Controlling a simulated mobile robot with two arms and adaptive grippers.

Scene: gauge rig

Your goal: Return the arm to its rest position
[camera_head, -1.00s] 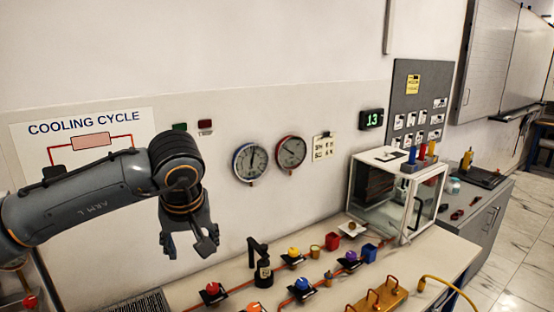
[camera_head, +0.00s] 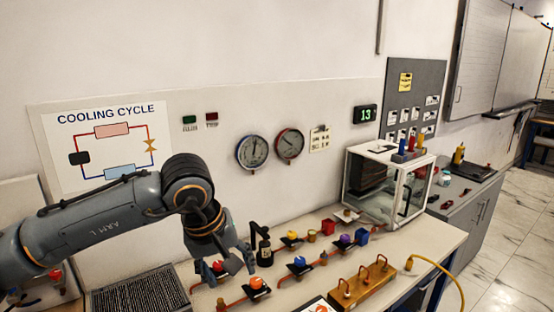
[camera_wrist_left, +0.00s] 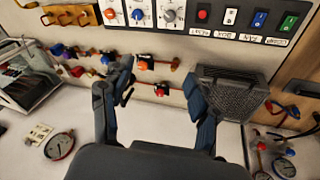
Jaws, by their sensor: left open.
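My left arm (camera_head: 110,220) comes in from the left in the head view, in front of the wall and above the bench. My left gripper (camera_head: 224,262) points down near the red valve knob (camera_head: 218,266) at the bench's left part. In the left wrist view the gripper (camera_wrist_left: 157,92) is open, with the red knob (camera_wrist_left: 160,91) showing beyond the gap between the fingers. Whether a finger touches the valve cannot be told. My right gripper is in neither view.
An orange knob (camera_head: 257,283), a black bottle-like fitting (camera_head: 265,252) and a brass manifold (camera_head: 362,284) stand close by on the bench. A dark grille (camera_head: 140,292) lies left of the gripper. A glass-sided box (camera_head: 388,185) stands at right.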

